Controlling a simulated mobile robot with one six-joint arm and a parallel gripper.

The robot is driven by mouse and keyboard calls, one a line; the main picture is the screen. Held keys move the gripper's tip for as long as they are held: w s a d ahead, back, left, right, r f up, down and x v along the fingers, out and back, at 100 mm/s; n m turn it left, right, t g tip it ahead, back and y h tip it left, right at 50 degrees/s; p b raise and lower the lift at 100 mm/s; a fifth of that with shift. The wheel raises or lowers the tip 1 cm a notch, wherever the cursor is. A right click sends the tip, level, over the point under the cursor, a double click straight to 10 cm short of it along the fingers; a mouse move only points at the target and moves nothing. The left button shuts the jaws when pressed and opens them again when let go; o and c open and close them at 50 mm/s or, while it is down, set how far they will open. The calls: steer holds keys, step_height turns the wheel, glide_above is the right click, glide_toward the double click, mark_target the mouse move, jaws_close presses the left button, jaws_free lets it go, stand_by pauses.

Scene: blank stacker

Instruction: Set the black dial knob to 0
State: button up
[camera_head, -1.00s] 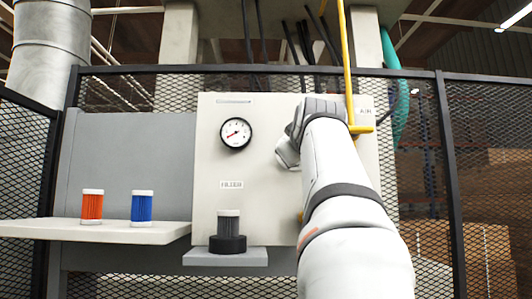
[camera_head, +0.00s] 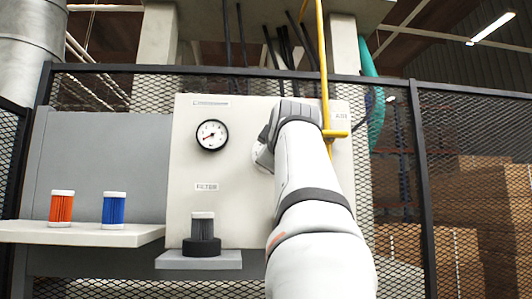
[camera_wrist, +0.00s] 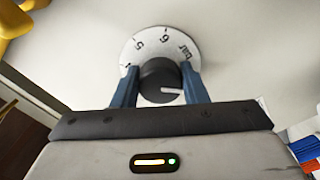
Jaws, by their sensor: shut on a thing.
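The black dial knob (camera_wrist: 160,82) shows in the wrist view, with a white pointer line that points to the right of the picture. Behind it is a round white scale plate (camera_wrist: 140,45) on which 5, 6 and "bar" can be read; the rest of the scale is hidden. My gripper (camera_wrist: 160,90) is shut on the knob, one blue-grey finger on each side of it. In the head view my arm hides the knob and the fingers in front of the pale panel (camera_head: 240,200).
A pressure gauge (camera_head: 212,135) is on the panel. A dark filter (camera_head: 202,226) stands on a small ledge below. Orange (camera_head: 61,208) and blue (camera_head: 114,209) filters stand on the left shelf (camera_head: 80,235). A yellow pipe (camera_head: 323,60) runs close to my wrist.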

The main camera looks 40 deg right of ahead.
steer(key=shift+a+r, duration=0.1)
steer(key=shift+r, duration=0.2)
steer(key=o, duration=0.9)
steer(key=shift+f, duration=0.1)
steer(key=shift+c, duration=0.2)
steer(key=shift+o, duration=0.5)
steer(key=shift+f, duration=0.1)
steer(key=b+v, duration=0.2)
steer(key=v, duration=0.5)
steer(key=shift+s, duration=0.35)
steer(key=shift+a+f, duration=0.1)
steer(key=shift+a, duration=0.05)
